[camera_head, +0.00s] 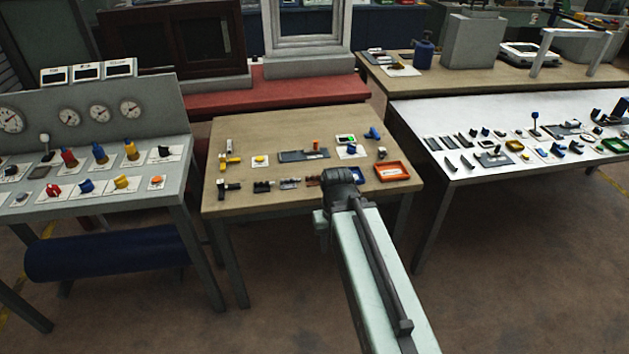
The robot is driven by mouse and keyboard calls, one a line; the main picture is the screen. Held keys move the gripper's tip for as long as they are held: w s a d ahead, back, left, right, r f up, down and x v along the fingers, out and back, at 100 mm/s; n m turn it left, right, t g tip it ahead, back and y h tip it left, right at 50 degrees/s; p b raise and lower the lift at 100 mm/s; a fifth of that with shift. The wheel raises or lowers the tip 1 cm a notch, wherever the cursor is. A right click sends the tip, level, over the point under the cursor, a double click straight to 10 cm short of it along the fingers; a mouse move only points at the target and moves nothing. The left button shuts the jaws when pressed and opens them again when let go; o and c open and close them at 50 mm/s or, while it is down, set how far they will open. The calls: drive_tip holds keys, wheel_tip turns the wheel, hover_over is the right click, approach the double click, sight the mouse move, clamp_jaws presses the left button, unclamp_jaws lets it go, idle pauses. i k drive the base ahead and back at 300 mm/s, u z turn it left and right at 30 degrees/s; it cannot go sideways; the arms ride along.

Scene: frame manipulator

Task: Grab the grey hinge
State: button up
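Several small parts lie in a row along the front of the middle wooden table (232,138). One is a small greyish piece (289,183), between a black piece (263,186) and a dark reddish one. It may be the grey hinge, but it is too small to tell. My pale arm reaches up from the bottom right to a dark joint over the table's front edge. The joint hides part of the row and tabletop. No gripper fingers show, and I see nothing held.
A flat grey plate (291,156) and an orange tray (392,171) lie on the middle table. A control panel desk (178,178) stands left. A white table (464,166) with many small parts stands right. Open floor (530,270) lies in front of it.

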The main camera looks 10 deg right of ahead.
sight(288, 186)
drive_tip(key=z, duration=1.25)
drive_tip(key=i, duration=0.75)
drive_tip(key=u, duration=3.5)
drive_tip(key=i, duration=1)
drive_tip(key=z, duration=0.05)
